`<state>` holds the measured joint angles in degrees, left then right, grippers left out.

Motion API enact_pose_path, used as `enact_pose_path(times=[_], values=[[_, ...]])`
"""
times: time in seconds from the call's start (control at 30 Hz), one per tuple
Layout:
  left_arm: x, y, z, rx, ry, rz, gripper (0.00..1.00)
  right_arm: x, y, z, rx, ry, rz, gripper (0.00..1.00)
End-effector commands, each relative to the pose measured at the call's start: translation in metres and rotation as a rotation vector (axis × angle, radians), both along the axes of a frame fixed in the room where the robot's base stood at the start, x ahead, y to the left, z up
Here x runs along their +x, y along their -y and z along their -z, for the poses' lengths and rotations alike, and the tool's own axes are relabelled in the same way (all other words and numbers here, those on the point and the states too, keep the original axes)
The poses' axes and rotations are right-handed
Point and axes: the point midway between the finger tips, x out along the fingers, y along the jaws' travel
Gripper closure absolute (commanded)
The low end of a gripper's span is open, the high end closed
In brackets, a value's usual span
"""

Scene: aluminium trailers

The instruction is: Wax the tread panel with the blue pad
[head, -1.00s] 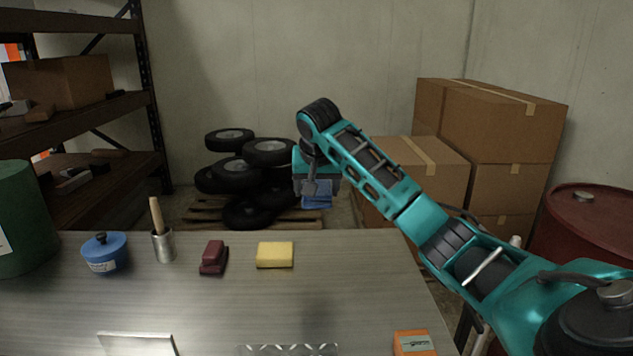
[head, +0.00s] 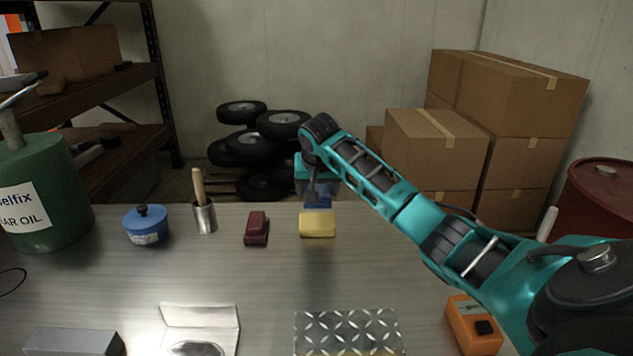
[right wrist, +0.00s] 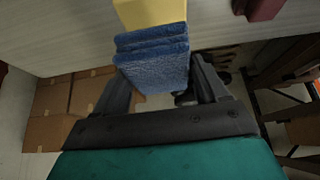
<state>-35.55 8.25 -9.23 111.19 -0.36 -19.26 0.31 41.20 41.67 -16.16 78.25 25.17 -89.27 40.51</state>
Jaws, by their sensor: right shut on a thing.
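The blue pad (head: 317,202) is in my right gripper (head: 316,192), near the table's far edge, just behind the yellow sponge (head: 317,224). In the right wrist view the pad (right wrist: 152,57) is a thick, layered blue block between the fingers (right wrist: 157,92), with the sponge beyond it. The tread panel (head: 348,330) is a silver diamond-plate sheet lying on the table at the bottom of the head view. Its near edge is cut off, with a yellowish strip showing there. My left gripper is not in view.
A maroon block (head: 256,228), a metal cup with a wooden handle (head: 204,217), a blue pot (head: 146,226) and a green oil drum (head: 45,190) stand to the left. An orange box (head: 474,326) is right of the panel. The table between sponge and panel is clear.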

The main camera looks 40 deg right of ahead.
Motion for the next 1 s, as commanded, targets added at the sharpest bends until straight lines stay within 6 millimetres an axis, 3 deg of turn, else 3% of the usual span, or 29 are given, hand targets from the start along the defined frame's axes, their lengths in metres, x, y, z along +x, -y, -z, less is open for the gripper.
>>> enact_pose_path(times=[0.5,1.0], values=[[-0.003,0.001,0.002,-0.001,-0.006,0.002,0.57,0.000,0.000,0.048,0.001,-0.002,0.000,0.52],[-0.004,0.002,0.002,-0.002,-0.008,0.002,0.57,0.000,0.000,0.052,0.001,-0.001,0.000,0.52]])
